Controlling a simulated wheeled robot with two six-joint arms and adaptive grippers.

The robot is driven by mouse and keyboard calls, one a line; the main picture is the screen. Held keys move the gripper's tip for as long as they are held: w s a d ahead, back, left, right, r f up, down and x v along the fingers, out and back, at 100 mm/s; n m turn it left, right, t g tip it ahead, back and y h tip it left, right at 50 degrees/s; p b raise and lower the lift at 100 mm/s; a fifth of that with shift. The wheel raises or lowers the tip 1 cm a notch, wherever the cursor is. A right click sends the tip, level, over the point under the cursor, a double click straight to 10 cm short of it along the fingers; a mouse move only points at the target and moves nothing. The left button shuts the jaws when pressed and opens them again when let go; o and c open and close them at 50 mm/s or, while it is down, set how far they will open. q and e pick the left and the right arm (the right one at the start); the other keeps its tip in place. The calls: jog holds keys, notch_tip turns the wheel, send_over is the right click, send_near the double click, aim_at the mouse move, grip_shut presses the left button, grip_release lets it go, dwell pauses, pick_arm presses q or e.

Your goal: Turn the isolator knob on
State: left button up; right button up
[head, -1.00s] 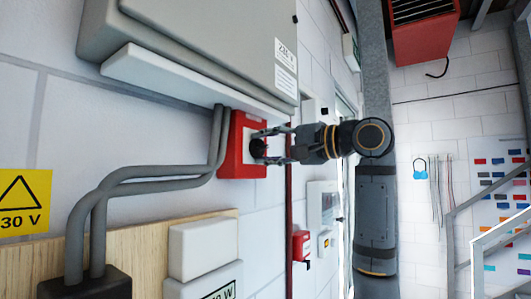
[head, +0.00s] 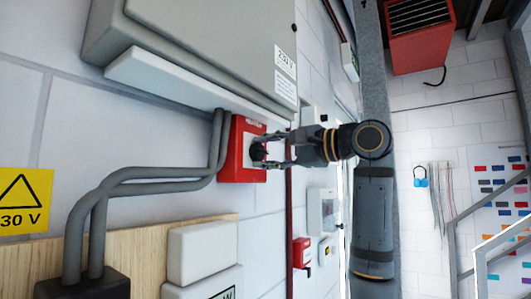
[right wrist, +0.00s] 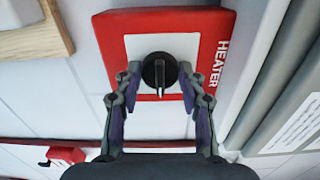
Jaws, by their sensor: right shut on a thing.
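The isolator is a red box marked HEATER with a pale face plate, fixed to the wall left of centre in the head view (head: 234,160); it also fills the top middle of the right wrist view (right wrist: 110,30). Its round black knob (right wrist: 158,70) has a raised grip bar that stands upright in the right wrist picture. My right gripper (right wrist: 158,82) is shut on the knob, one finger on each side. In the head view my right gripper (head: 270,150) reaches the knob from the right, and the fingers partly cover it. My left gripper is not in view.
A grey cabinet (head: 190,45) hangs just above the isolator. Grey conduits (head: 150,180) run down to its left. A wooden board (head: 30,245) with white boxes is below. Another red box (head: 301,250) sits farther along the wall. Open room lies to the right.

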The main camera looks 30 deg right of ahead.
jog(key=o, duration=1.1)
jog(key=shift+d, duration=0.1)
jog(key=shift+o, duration=0.2)
jog(key=shift+s, duration=0.1)
jog(key=v, duration=1.2)
jog(key=shift+f, duration=0.1)
jog(key=shift+d, duration=0.1)
